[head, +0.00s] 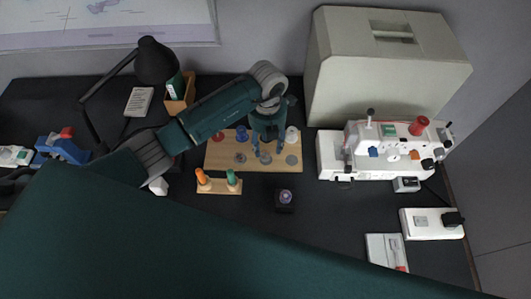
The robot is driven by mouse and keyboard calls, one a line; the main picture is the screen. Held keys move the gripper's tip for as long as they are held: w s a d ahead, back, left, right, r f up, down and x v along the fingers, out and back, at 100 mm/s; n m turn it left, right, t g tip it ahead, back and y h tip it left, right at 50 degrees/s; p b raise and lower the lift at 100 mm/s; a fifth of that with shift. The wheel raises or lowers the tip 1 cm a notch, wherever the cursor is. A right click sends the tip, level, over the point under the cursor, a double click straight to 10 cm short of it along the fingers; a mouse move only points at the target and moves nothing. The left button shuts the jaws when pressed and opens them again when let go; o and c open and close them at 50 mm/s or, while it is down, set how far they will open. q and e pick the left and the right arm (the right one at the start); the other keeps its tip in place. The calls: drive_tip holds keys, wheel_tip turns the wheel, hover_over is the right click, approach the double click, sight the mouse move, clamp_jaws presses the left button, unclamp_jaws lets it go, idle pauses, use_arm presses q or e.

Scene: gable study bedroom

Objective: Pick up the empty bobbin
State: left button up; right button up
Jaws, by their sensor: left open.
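A wooden board (212,160) lies on the dark desk and carries a red bobbin (217,137), a blue bobbin (241,134), a pale bobbin (291,135) and grey disc-like pieces (291,160) in the front row. Which one is the empty bobbin I cannot tell for sure; the pale one and the grey pieces show no coloured thread. My left gripper (267,142) is open and points down over the board, between the blue and pale bobbins. It hides part of the board's back row. My right gripper is not in view.
A small dark block with a purple-topped piece (285,196) stands in front of the board, near a wooden stand (218,187) with orange and green spools. A white sewing machine (385,150) and its beige cover (385,65) are at right. A black lamp (155,60) stands at left.

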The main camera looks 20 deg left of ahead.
sight(265, 151)
use_arm(q)
drive_tip(key=f, duration=0.2)
drive_tip(key=f+p, duration=0.1)
drive_tip(key=shift+s+a+f, duration=0.2)
drive_tip(key=shift+s, duration=0.05)
drive_tip(key=shift+f, duration=0.3)
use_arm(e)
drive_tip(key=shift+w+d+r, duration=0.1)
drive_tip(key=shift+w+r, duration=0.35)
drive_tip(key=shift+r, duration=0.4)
use_arm(q)
drive_tip(key=c, duration=0.9)
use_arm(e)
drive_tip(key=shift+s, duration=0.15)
use_arm(q)
drive_tip(key=shift+w, duration=0.1)
